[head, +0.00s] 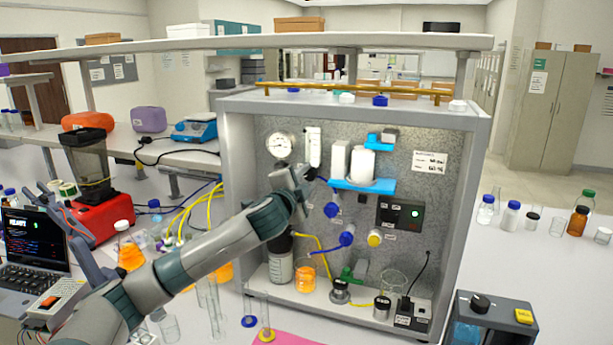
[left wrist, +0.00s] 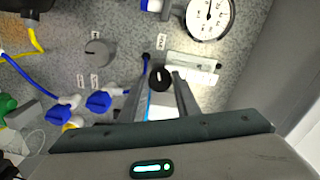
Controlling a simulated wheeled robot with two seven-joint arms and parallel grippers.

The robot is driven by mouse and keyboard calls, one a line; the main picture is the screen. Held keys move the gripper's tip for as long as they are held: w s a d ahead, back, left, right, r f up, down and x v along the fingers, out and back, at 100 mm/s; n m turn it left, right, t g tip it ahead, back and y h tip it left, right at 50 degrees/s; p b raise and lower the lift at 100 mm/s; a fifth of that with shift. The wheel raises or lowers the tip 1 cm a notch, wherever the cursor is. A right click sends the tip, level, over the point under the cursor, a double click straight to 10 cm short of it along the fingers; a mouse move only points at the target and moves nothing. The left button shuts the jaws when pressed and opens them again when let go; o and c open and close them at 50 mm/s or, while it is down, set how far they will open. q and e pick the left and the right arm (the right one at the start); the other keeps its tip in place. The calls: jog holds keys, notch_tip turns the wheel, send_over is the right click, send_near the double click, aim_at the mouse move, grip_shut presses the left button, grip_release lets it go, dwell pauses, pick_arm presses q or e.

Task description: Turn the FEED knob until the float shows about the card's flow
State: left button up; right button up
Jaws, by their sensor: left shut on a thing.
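My left gripper (head: 306,180) reaches into the grey rig cabinet, at the back panel just below the upright clear flow meter (head: 314,148). In the left wrist view its fingers (left wrist: 166,84) are shut on a small black knob (left wrist: 160,76), one finger on each side. A small label sits by the knob, too small to read. The flow meter lies sideways there (left wrist: 195,66); I cannot make out its float or scale. The white card (head: 431,162) is on the panel's right side, its figures unreadable. My right gripper is out of view.
A round gauge (head: 281,146) is left of the flow meter. White canisters on a blue bracket (head: 361,185) stand close to the right. Blue valve knobs (head: 332,210) sit below. Bottles and an orange-filled jar (head: 305,279) stand on the cabinet floor.

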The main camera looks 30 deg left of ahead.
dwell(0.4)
pick_arm(q)
jog(key=o, duration=1)
jog(key=shift+o, duration=0.2)
jog(key=shift+s, duration=0.1)
jog(key=shift+b+v, duration=0.5)
jog(key=shift+v, duration=0.3)
jog(key=b+v, duration=0.6)
jog(key=v, duration=0.9)
jog(key=shift+s, duration=0.35)
jog(key=shift+f, duration=0.1)
